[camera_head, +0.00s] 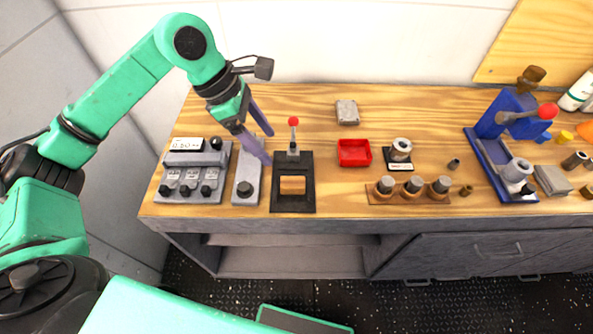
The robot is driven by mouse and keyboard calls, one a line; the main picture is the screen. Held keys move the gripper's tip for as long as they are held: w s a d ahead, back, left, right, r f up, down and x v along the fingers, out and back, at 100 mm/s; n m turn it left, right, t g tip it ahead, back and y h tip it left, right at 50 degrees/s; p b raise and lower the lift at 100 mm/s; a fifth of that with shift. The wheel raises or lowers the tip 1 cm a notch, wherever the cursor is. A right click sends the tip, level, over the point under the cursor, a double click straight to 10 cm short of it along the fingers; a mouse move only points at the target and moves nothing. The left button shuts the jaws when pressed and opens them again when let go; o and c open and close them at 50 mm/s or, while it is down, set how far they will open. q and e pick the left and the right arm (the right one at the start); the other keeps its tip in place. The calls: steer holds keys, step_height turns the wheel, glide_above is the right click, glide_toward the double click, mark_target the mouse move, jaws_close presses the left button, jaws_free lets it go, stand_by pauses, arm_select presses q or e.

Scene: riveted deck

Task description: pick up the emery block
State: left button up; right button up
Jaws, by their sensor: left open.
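A small grey block (347,112) with a speckled top lies flat at the back middle of the wooden bench. Another flat grey block (553,180) lies at the right, beside the blue press; I cannot tell for certain which of the two is the emery block. My left gripper (268,147) is open and empty, its purple fingers pointing down over the bench, left of the first block and apart from it. My right gripper is not in view.
A black stand with a red-knobbed lever (293,202) is just right of my left gripper. A grey dial box (192,160), red tray (354,152), wooden holder with cylinders (408,197) and blue press (484,160) stand around. Bench surface around the back-middle block is clear.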

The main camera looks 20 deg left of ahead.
arm_select(q)
steer(key=p, duration=0.3)
glide_toward(293, 181)
steer(key=d, duration=0.1)
steer(key=x, duration=0.2)
steer(key=p+x, duration=0.1)
steer(key=x, duration=0.2)
steer(key=p+x, duration=0.1)
steer(key=x, duration=0.1)
steer(key=shift+a+f, duration=0.25)
steer(key=shift+f, duration=0.5)
jaws_close()
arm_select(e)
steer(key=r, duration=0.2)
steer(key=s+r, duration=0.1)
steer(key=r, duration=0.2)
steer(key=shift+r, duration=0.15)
arm_select(q)
steer(key=shift+r, duration=0.1)
